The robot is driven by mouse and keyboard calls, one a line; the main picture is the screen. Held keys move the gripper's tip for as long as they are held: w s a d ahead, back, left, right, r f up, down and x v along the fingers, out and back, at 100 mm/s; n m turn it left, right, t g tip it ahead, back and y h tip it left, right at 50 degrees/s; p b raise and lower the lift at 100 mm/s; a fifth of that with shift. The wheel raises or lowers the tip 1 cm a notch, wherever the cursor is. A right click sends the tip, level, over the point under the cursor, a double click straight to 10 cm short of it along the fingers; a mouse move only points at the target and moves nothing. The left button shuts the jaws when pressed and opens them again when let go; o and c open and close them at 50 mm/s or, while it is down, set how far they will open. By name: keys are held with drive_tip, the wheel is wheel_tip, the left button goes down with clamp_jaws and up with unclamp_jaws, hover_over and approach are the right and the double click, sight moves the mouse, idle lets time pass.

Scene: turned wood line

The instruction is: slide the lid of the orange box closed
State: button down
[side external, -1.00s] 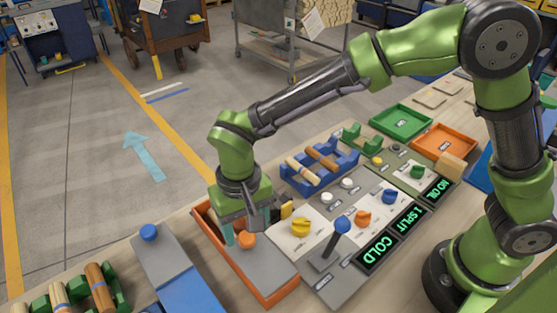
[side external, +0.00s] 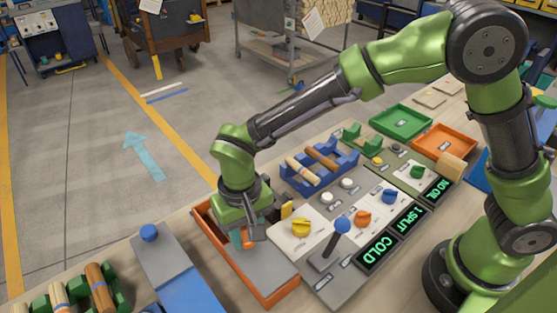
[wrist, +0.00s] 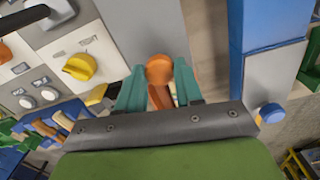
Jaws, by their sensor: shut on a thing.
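The orange box (side external: 278,297) stands on the bench at the front middle in the side view. Its grey sliding lid (side external: 262,265) covers the near part, and the box's far end shows open beside my gripper. An orange knob (side external: 247,243) sits on the lid. My gripper (side external: 244,238) is down over it, with its teal fingers shut on the knob. The wrist view shows the round knob (wrist: 159,68) between both fingertips, with the grey lid (wrist: 142,22) beyond. My gripper hides part of the box's opening in the side view.
A control panel with a yellow knob (side external: 301,227) and blue-topped lever (side external: 342,224) stands close at right. A blue box with a grey lid (side external: 165,262) is at left. A blue rack (side external: 322,170) holding wooden pieces stands behind.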

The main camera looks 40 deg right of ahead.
drive_tip(key=w, duration=1.4)
drive_tip(key=c, duration=0.8)
unclamp_jaws()
drive_tip(key=shift+o, duration=0.3)
drive_tip(key=shift+r, duration=0.1)
wheel_tip(320, 180, up, 17)
